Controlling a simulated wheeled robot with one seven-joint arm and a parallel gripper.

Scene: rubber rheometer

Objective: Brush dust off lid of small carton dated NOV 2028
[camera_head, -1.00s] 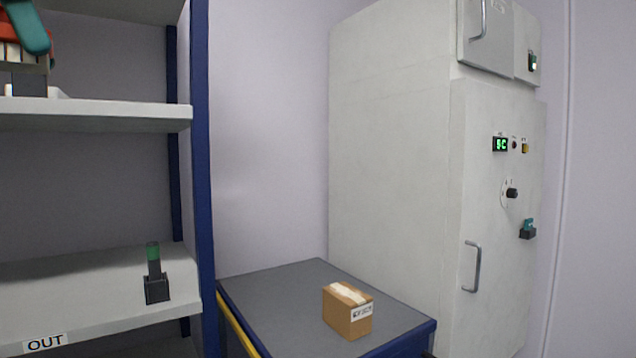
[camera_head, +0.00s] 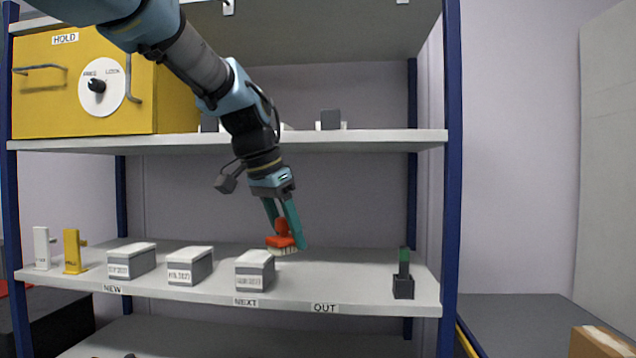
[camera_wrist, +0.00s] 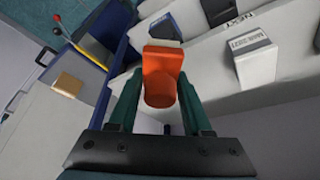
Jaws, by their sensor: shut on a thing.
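My gripper (camera_head: 284,232) has its teal fingers shut on an orange-red brush (camera_head: 281,240) with pale bristles, held over the middle shelf. The brush (camera_wrist: 163,72) fills the middle of the wrist view between the fingers (camera_wrist: 160,88). Three small grey cartons with white lids stand in a row: a left one (camera_head: 131,262), a middle one (camera_head: 190,267) and a right one (camera_head: 255,271). Their date labels are too small to read surely. The brush is just right of the right carton, apart from it in the wrist view (camera_wrist: 253,60). Dust cannot be made out.
The shelf (camera_head: 345,296) has NEW, NEXT and OUT labels. A dark holder with a green-topped piece (camera_head: 404,280) stands at its right end. White (camera_head: 43,248) and yellow (camera_head: 75,251) stands are at left. A yellow HOLD cabinet (camera_head: 150,95) is above. A brown box (camera_head: 597,343) sits lower right.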

